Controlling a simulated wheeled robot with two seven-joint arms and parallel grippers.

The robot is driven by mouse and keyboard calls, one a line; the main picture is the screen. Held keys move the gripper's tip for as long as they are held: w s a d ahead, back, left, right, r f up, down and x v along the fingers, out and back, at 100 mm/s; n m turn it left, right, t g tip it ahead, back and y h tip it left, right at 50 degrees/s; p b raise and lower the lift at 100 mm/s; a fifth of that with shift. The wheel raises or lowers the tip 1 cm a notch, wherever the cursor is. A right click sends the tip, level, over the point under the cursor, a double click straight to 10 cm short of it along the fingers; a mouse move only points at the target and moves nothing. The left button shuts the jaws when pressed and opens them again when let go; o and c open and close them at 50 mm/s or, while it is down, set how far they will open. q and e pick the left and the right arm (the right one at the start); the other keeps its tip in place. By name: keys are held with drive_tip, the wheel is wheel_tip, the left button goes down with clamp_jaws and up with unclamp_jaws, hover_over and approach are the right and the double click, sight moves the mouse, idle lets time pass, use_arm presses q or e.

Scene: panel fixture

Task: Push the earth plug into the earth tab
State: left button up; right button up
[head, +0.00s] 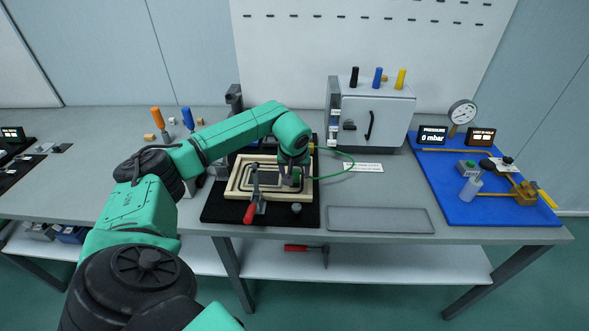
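A light wooden panel frame (234,187) with dark nested grooves lies on a black mat (218,212) at the middle of the bench. My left gripper (292,183) points down over the frame's right side, small and partly hidden by my wrist. A thin green cable (346,156) loops out to the right from beside the frame and back to the gripper's fingers. The earth plug at its end and the earth tab are too small or hidden to make out. I cannot tell whether the fingers hold the plug. My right gripper is not in view.
A red-handled clamp (250,210) stands at the frame's front edge. A grey cabinet (378,112) stands behind right, with a blue gauge board (450,200) further right. An empty grey tray (380,220) lies front right. Orange and blue screwdrivers (158,118) stand back left.

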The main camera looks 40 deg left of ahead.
use_arm(q)
drive_tip(key=b+v, duration=0.1)
drive_tip(key=v, duration=1.3)
drive_tip(key=shift+r, duration=0.15)
drive_tip(key=shift+d, duration=0.1)
